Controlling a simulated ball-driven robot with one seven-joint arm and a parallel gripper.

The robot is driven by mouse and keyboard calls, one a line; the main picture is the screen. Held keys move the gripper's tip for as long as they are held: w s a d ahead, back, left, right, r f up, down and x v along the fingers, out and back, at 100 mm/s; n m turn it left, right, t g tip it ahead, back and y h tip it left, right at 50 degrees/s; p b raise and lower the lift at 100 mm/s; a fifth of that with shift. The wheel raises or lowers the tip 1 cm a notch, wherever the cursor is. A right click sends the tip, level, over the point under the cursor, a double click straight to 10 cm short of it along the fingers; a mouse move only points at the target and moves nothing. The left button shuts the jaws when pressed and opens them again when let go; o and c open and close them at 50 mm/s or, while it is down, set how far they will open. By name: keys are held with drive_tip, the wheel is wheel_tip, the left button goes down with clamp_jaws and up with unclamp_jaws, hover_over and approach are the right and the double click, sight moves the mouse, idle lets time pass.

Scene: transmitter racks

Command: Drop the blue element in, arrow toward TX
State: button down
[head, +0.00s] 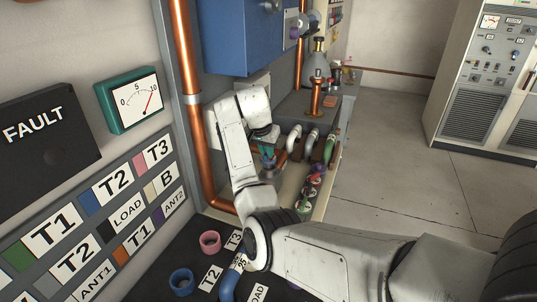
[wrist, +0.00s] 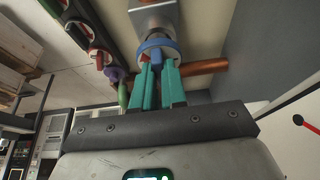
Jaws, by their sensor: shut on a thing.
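My gripper (wrist: 158,85) has teal fingers that are shut on the blue element (wrist: 157,58), seen in the wrist view as a blue handle and round rim. The element is at the metal line block (wrist: 152,17), with its rim at or against the block's end. I cannot tell how deep it sits. Its arrow is not readable, nor is a TX mark. In the head view my gripper (head: 268,156) is small, beside the copper line at the bench, and my own arm partly hides the area.
Copper pipe (wrist: 203,67) runs right from the block. Several coloured round elements (head: 313,180) stand in a row right of my gripper. A blue ring (head: 181,282) and pink ring (head: 209,241) lie on the black labelled mat. A vertical copper pipe (head: 186,130) stands left; open floor lies right.

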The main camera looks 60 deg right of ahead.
drive_tip(key=shift+d, duration=0.8)
drive_tip(key=shift+f+p, duration=0.55)
drive_tip(key=shift+f, duration=1.25)
drive_tip(key=shift+f, duration=0.1)
drive_tip(key=c, duration=1.2)
unclamp_jaws()
drive_tip(key=b+v, duration=0.2)
drive_tip(key=v, duration=1)
